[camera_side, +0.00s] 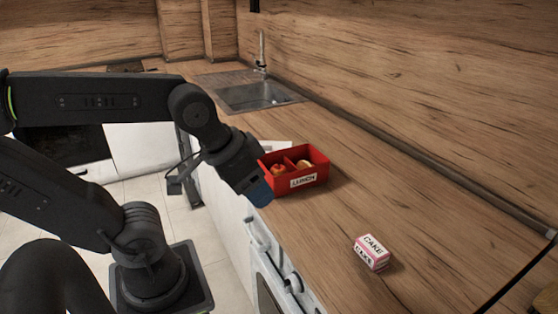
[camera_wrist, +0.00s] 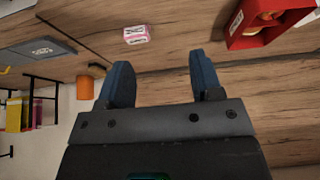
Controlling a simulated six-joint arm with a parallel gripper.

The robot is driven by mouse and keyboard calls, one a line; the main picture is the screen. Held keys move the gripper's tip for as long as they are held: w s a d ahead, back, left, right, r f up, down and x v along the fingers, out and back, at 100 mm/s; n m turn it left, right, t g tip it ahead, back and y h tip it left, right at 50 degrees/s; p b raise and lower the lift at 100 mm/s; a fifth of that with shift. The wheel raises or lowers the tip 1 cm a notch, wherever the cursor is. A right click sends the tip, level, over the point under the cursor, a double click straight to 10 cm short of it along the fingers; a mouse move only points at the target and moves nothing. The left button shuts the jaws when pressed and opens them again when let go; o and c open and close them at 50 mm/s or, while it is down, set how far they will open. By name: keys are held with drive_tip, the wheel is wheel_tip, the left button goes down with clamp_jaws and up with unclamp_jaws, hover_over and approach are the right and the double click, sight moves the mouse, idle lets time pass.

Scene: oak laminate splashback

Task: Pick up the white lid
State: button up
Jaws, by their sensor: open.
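A flat white piece (camera_side: 277,146), which may be the white lid, shows just behind the red lunch box (camera_side: 312,179) in the side view. The box hides part of it, and I cannot make out its full shape. A white edge also shows at the upper right of the wrist view (camera_wrist: 309,18), by the red box (camera_wrist: 238,40). My gripper (camera_side: 262,192) is beside the box's left end, over the counter's front edge. In the wrist view its blue fingers (camera_wrist: 162,82) are apart, with nothing between them.
The red box holds round food in compartments. A small pink-and-white cake box (camera_side: 371,252) stands on the counter, nearer the camera. A sink (camera_side: 255,95) lies at the far end. The wooden splashback borders the right side. Counter between the red box and cake box is clear.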

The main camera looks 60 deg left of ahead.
drive_tip(key=shift+c, duration=1)
